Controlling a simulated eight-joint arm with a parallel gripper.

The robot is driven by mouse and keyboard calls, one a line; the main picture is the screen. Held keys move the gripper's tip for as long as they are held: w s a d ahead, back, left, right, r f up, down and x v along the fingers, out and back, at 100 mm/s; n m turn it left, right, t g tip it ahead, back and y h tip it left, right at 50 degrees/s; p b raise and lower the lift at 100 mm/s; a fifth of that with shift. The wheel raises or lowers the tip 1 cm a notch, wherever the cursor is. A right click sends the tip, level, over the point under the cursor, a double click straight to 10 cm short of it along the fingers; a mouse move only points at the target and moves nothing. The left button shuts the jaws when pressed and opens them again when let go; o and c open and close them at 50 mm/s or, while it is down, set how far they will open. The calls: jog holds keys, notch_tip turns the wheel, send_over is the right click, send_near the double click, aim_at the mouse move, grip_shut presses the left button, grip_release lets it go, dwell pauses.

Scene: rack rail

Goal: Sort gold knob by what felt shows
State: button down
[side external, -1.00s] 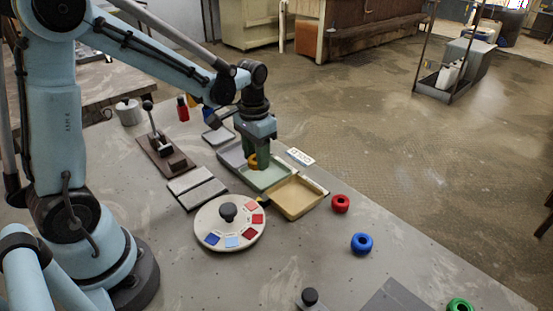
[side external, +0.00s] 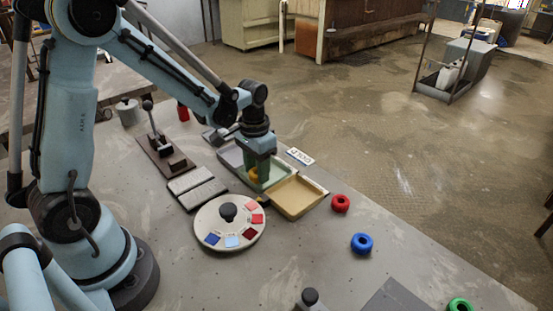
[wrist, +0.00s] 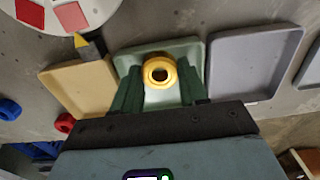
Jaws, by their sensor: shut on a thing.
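The gold knob (wrist: 160,71) is a yellow ring-shaped piece with a dark hole. It sits between the two green fingers of my gripper (wrist: 158,88), which are shut on it. In the side external view the gold knob (side external: 253,174) shows low between the fingers of my gripper (side external: 259,172), inside or just over the green tray (side external: 278,176). In the wrist view the green tray (wrist: 190,48) lies behind the knob. I cannot tell whether the knob touches the tray floor. No felt shows on the visible side of the knob.
A tan tray (side external: 296,197) and a grey-lilac tray (side external: 229,155) flank the green one. A round dial with coloured squares (side external: 211,218) stands in front. Red (side external: 340,203), blue (side external: 361,243) and green (side external: 459,304) rings lie to the right. A lever fixture (side external: 163,152) stands left.

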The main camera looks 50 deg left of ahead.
jog(key=shift+f, duration=0.2)
dwell(0.3)
jog(key=c, duration=0.5)
grip_release()
jog(key=shift+r, duration=4)
jog(key=shift+s+d+r+t, duration=0.85)
jog(key=shift+s+t, duration=0.35)
jog(key=shift+s, duration=0.15)
jog(key=shift+s+d+r+t, duration=0.8)
jog(key=shift+s+t, duration=0.4)
jog(key=shift+s, duration=0.1)
jog(key=shift+s+d+r+t, duration=0.85)
jog(key=shift+s+t, duration=0.35)
jog(key=shift+s, duration=0.15)
